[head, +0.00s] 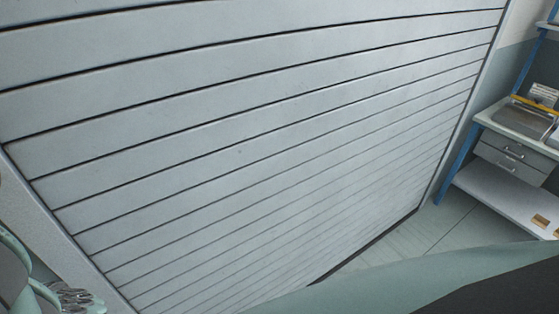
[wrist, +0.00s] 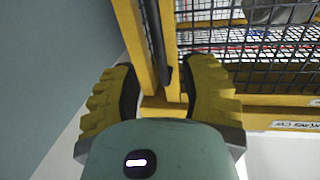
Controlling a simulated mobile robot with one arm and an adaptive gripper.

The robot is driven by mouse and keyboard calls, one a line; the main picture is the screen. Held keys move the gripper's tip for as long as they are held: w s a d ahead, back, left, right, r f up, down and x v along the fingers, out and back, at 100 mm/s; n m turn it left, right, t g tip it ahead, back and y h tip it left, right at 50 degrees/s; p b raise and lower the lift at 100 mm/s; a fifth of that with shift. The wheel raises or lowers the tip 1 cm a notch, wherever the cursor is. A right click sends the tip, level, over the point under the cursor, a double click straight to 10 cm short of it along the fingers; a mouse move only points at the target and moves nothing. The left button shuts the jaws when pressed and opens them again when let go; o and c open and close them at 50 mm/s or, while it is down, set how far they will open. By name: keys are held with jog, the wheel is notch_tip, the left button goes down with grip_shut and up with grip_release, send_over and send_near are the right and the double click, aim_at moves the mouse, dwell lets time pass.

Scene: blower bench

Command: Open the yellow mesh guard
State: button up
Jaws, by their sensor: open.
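The yellow mesh guard (wrist: 185,40) fills the upper right of the wrist view, with yellow frame bars and black wire mesh (wrist: 245,72). A dark upright bar (wrist: 157,45) runs along its yellow upright and ends between my fingers. My gripper (wrist: 161,82) is open, one yellow ribbed finger on each side of that bar and the frame's corner. I cannot tell whether either finger touches them. The guard and my gripper are not seen in the head view.
A grey slatted shutter (head: 240,150) fills most of the head view. At right stands a blue-framed bench (head: 490,118) with grey drawers (head: 510,158) and a lower shelf. Some floor (head: 440,228) shows clear before it. Grey objects and cables show behind the mesh in the wrist view.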

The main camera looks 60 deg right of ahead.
jog(key=v, duration=0.6)
jog(key=shift+d, duration=0.15)
